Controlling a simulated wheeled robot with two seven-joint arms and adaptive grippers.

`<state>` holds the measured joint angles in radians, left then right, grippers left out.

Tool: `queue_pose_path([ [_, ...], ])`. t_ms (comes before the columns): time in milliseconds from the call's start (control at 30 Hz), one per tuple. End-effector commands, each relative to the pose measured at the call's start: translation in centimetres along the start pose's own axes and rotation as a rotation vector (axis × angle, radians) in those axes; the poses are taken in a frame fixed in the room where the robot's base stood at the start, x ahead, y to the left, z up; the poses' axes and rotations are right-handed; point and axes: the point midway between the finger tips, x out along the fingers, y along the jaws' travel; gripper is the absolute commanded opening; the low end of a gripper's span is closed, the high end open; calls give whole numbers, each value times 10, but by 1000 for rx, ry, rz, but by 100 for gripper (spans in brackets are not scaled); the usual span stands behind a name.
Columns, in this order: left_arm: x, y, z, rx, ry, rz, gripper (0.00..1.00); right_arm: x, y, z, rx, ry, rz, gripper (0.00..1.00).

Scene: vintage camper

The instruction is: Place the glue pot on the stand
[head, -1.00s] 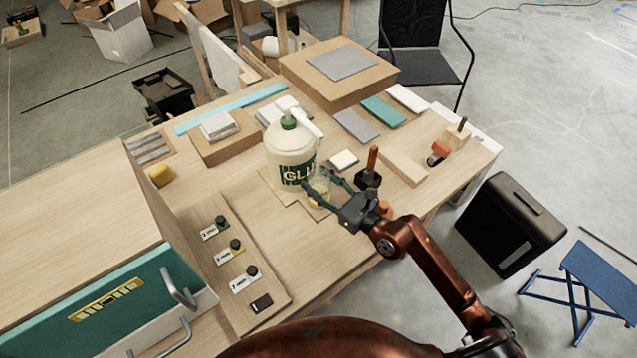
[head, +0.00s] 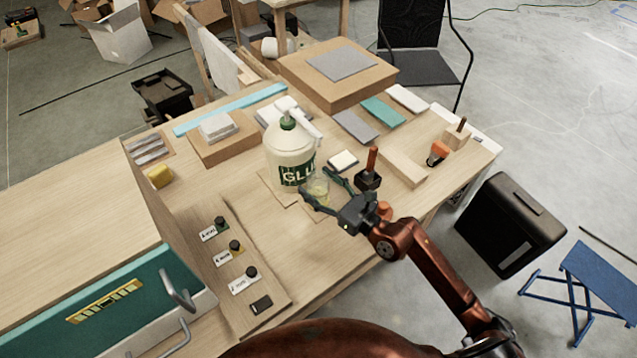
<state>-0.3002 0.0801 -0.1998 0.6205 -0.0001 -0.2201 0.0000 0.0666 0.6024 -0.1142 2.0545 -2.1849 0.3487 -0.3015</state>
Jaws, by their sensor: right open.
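A large white bottle with a green GLUE label (head: 287,150) stands just behind and to the left. Thin flat wooden pieces (head: 275,193) lie around the bottle's base; I cannot tell whether one is the stand. My left gripper is not in view.
A dark block with a red-brown handle (head: 369,176) stands close to the right of my gripper. A wooden block (head: 403,167) lies farther right. Labelled knobs (head: 235,245) line a board at the front left. Bare tabletop lies in front of the gripper.

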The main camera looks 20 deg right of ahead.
Motion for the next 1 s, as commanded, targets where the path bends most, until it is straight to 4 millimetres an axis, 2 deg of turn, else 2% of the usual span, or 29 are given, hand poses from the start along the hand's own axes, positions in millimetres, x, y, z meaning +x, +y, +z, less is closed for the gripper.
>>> queue_pose_path([
  [67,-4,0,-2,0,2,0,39,0,0,6,-2,-1,0,61],
  [167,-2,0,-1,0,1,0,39,-12,-1,2,-1,2,-2,61],
  [600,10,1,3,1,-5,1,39,-99,0,0,-2,6,0,61],
  [800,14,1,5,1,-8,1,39,-117,0,2,-2,2,-1,61],
  [1000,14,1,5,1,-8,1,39,-121,0,4,0,-1,0,61],
])
